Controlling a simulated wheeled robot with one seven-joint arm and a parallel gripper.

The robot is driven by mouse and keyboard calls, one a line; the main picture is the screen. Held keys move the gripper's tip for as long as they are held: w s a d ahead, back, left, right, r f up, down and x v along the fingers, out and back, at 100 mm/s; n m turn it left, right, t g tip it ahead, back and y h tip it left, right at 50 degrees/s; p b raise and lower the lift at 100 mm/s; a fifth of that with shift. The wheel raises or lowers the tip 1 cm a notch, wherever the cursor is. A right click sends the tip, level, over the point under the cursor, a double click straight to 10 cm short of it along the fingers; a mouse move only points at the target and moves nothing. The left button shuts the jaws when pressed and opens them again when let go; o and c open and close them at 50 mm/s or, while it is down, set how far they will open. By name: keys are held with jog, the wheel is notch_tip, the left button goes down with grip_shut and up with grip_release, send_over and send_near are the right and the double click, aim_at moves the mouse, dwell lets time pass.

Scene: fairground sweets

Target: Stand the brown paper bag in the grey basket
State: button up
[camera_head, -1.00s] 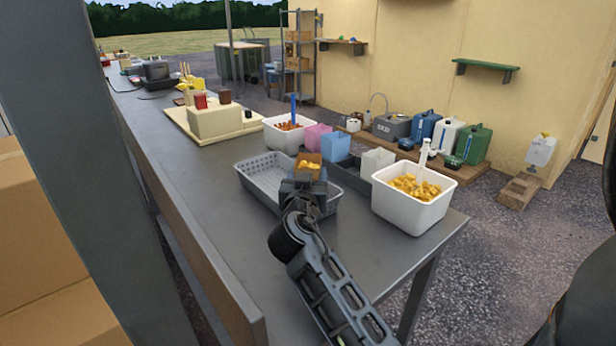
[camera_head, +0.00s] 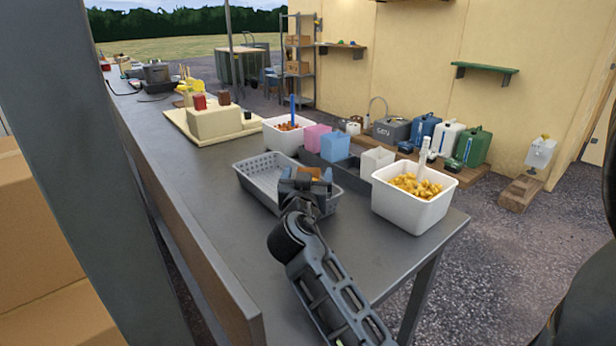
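The grey basket (camera_head: 262,184) is a slotted tray on the dark counter, left of the white tub of yellow pieces. My gripper (camera_head: 307,178) is over the right part of the basket, pointing away from the camera. A small part of the brown paper bag (camera_head: 312,172) shows between and beyond its fingers. Most of the bag is hidden behind my gripper, so I cannot tell whether its base touches the basket floor, or whether the fingers still press on it.
A white tub (camera_head: 405,210) with yellow pieces stands close on the right. Behind the basket are a dark divided holder (camera_head: 348,175) with pink, blue and white bags, and another white tub (camera_head: 279,140). The counter (camera_head: 203,190) left of the basket is clear.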

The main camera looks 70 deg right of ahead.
jog(key=shift+f, duration=0.75)
jog(key=shift+r+p, duration=0.55)
jog(key=shift+p, duration=0.25)
jog(key=b+v, duration=0.1)
jog(key=v, duration=0.5)
jog(key=shift+a+r, duration=0.1)
jog(key=shift+r, duration=0.1)
jog(key=shift+s+a+r+b, duration=0.1)
jog(key=shift+a+r+b, duration=0.15)
jog(key=shift+a, duration=0.35)
